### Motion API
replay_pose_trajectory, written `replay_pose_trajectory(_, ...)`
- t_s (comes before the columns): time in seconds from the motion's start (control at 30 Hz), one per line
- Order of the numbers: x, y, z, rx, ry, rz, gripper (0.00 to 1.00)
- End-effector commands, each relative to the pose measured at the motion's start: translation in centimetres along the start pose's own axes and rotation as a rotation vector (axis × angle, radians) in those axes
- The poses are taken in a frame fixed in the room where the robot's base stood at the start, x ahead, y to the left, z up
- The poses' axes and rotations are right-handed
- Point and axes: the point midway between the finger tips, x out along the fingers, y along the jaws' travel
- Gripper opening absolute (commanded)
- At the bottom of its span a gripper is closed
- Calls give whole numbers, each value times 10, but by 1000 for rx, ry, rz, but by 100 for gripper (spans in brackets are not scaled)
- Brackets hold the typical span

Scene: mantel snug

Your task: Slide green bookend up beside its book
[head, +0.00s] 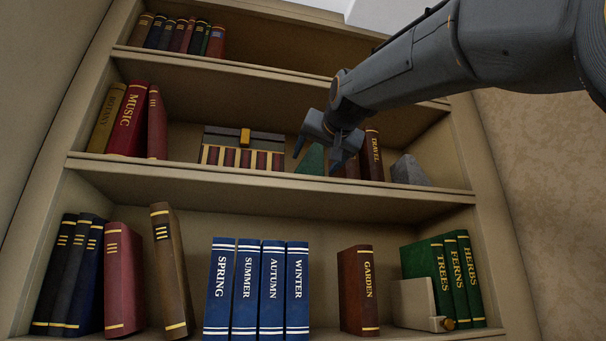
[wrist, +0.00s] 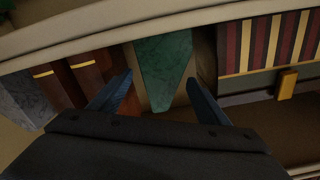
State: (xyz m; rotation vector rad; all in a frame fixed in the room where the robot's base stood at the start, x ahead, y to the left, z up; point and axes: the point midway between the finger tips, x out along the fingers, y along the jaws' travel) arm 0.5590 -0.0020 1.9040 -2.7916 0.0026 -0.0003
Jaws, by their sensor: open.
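The green bookend (head: 311,160) stands on the middle shelf, right of a striped box. In the wrist view the green bookend (wrist: 164,68) lies between the two fingers of my gripper (wrist: 160,77), with space visible beside the fingers. My gripper (head: 318,163) is open and reaches into the shelf from the upper right. In the wrist view the brown books (wrist: 88,72) are left of the bookend, with a gap where one finger sits.
A grey bookend (head: 408,170) stands right of the brown books. The striped box (head: 243,158), with a yellow knob or block on it, is close on the bookend's other side. The shelf's front edge (head: 270,180) runs below. Books fill parts of the shelves above and below.

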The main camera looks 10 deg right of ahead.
Motion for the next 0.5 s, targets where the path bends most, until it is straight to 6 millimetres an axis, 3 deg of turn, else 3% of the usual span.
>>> replay_pose_trajectory(0.3, 45, -2, -1, 0, -3, -1, 70)
replay_pose_trajectory(0.5, 57, -2, 0, 0, -2, -2, 70)
